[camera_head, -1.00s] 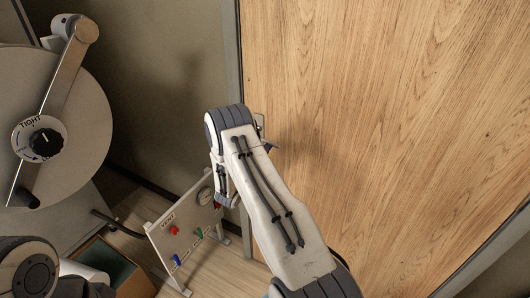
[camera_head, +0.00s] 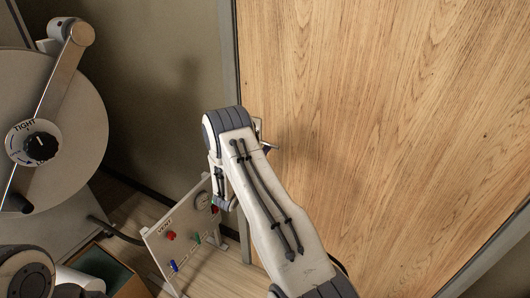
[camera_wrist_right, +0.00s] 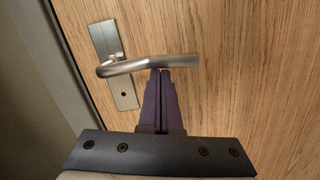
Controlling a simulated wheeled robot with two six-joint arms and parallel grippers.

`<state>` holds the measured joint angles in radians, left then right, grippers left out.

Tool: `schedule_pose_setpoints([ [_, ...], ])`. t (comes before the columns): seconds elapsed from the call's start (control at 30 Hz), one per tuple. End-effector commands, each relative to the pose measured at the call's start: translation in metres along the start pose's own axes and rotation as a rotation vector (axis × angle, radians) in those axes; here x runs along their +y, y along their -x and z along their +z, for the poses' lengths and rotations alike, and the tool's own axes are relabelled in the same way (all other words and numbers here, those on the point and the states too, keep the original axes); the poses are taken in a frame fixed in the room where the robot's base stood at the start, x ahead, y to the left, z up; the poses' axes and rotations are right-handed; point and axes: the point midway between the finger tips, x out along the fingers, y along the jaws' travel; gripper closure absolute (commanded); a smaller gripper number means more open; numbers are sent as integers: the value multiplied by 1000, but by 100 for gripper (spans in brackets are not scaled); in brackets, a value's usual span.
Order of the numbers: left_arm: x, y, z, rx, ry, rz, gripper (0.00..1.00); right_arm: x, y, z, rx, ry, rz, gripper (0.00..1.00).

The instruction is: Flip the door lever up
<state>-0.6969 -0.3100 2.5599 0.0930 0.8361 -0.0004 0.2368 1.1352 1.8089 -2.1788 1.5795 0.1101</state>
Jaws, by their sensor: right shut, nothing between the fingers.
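The wooden door (camera_head: 400,130) fills the right of the head view. Its metal lever (camera_wrist_right: 140,65) shows clearly in the right wrist view, lying roughly level across a metal backplate (camera_wrist_right: 125,95) with a keyhole. In the head view only a small end of the lever (camera_head: 268,147) shows past my right arm. My right gripper (camera_wrist_right: 161,72) is shut and empty. Its fingertips are at the underside of the lever, around the middle of the bar; I cannot tell whether they touch it. In the head view my wrist hides the fingertips. My left gripper is out of view.
A large round hatch (camera_head: 75,130) with a bar handle and a dial marked TIGHT stands at the left. A small VENT panel (camera_head: 185,240) with coloured knobs stands on the floor beside my right arm. An open box (camera_head: 110,268) is at the lower left.

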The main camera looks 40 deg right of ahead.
Motion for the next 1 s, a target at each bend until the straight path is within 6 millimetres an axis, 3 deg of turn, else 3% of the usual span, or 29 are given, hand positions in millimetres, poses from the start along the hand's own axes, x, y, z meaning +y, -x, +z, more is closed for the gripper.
schedule_pose_setpoints([
  [0.27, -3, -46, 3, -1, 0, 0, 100, 3, 0, -43, 3, -3, 15, 100],
  [0.4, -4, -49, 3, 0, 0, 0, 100, 5, 39, -37, 7, 0, 19, 100],
  [0.6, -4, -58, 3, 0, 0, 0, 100, 4, 77, -35, 6, 0, 17, 100],
  [0.8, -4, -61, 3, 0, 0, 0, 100, 4, 95, -33, 4, -2, 15, 100],
  [1.0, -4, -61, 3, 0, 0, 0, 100, 3, 98, -33, 3, -1, 13, 100],
])
